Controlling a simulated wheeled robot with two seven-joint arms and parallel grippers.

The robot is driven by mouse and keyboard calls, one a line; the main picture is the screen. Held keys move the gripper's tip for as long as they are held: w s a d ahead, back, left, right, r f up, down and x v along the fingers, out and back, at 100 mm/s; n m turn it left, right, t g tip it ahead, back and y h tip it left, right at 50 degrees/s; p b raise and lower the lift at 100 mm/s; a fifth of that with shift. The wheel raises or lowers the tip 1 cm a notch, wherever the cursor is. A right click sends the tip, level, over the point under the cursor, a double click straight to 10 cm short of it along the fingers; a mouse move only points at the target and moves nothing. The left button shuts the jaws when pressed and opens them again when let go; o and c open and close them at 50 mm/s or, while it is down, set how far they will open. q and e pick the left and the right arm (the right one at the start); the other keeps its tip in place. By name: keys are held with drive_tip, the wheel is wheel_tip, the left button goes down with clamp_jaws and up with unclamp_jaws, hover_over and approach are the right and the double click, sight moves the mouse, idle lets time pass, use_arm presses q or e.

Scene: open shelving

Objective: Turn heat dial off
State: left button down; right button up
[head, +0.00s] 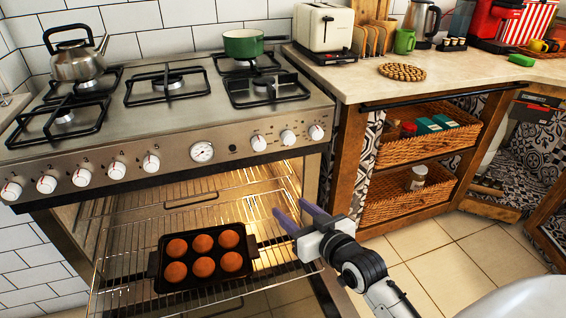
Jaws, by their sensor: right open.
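The stove (170,150) has a steel front panel with several white knobs. One group runs along the left, with an end knob (11,190) showing a red mark. To the right of a round gauge (202,152) are 3 knobs: one knob (258,143), a middle knob (288,137) and a right end knob (316,132) with a red mark. I cannot tell which one is the heat dial. My right gripper (290,207) is open and empty, below the right knobs and beside the oven rack, touching no knob. My left gripper is out of view.
The oven is open, with a wire rack (130,225) pulled out. A dark tray (164,287) with several round brown items lies on it. A kettle (78,60) and a green pot (243,44) stand on the hob. A wooden cabinet (347,150) stands to the right.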

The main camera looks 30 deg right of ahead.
sight(290, 141)
drive_tip(key=w+d+r+m+t+h+b, duration=0.25)
drive_tip(key=w+d+r, duration=0.25)
drive_tip(key=d+r, duration=0.3)
drive_tip(key=w, duration=0.3)
drive_tip(key=w+d+b, duration=0.1)
drive_tip(key=w, duration=0.2)
drive_tip(key=w+b, duration=0.1)
drive_tip(key=w, duration=0.2)
drive_tip(key=shift+d+f, duration=0.15)
drive_tip(key=shift+f, duration=0.05)
drive_tip(key=shift+w, duration=0.3)
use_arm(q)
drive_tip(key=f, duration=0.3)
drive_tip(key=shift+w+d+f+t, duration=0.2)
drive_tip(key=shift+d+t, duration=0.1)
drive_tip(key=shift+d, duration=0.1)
use_arm(e)
drive_tip(key=shift+w, duration=0.1)
drive_tip(key=shift+c, duration=0.5)
